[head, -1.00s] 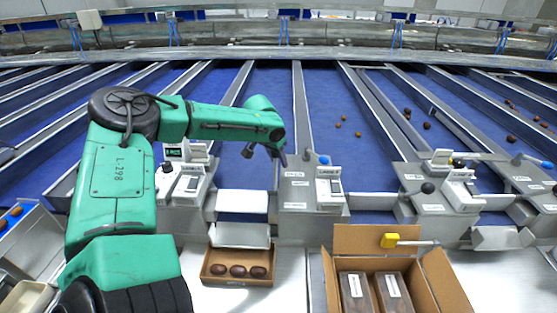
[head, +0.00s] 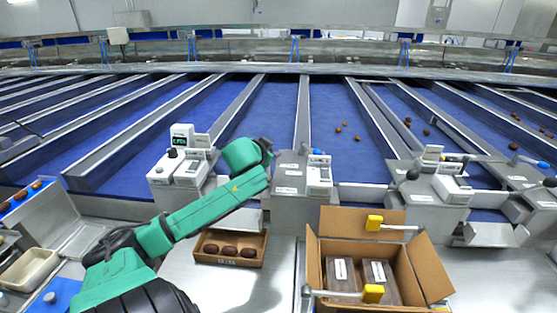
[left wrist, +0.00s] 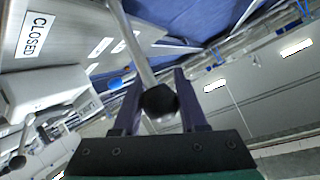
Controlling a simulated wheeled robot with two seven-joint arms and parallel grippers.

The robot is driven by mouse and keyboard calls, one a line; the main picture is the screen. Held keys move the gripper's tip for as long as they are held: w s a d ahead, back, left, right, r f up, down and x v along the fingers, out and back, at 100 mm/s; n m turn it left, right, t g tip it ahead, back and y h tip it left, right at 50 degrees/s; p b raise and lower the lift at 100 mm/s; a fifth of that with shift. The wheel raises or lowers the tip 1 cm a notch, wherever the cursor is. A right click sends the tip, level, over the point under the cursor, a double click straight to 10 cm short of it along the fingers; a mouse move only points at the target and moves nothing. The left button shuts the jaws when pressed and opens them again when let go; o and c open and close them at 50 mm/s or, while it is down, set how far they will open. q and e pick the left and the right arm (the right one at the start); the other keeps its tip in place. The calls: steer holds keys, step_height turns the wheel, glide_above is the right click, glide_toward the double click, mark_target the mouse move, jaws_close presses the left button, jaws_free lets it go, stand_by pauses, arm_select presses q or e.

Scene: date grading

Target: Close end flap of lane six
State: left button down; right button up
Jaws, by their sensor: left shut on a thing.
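My left gripper (head: 269,147) is at the lane end in the middle of the head view, mostly hidden by its own wrist. In the left wrist view its two dark fingers (left wrist: 160,98) are shut on a black ball knob (left wrist: 160,103) at the end of a metal lever rod (left wrist: 136,42). A plate beside the rod carries a "CLOSED" label (left wrist: 35,35). A pale flap (head: 247,219) at the lane end below the gripper is partly covered by my green forearm. Which lane number this is cannot be read. My right gripper is out of view.
A small carton (head: 232,260) with several dates stands below the lane end. Control boxes (head: 181,170) flank the lanes. Loose dates lie on blue lanes further right.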

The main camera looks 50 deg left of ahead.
arm_select(q)
steer(key=shift+s+d+f+m+t+y+b, duration=0.2)
steer(key=shift+s+d+t+y+b, duration=0.7)
steer(key=shift+b, duration=1.5)
steer(key=shift+s+d+f+m+t+y+b, duration=0.2)
steer(key=shift+s+d+t+y+b, duration=0.3)
steer(key=shift+s+d+t+b, duration=1.25)
steer(key=shift+w+a+g+b, duration=0.35)
steer(key=shift+w+a+b, duration=0.2)
steer(key=shift+w+a, duration=0.4)
steer(key=shift+c, duration=2.3)
jaws_free()
steer(key=shift+s+a, duration=0.1)
steer(key=shift+s, duration=0.05)
steer(key=shift+s, duration=0.15)
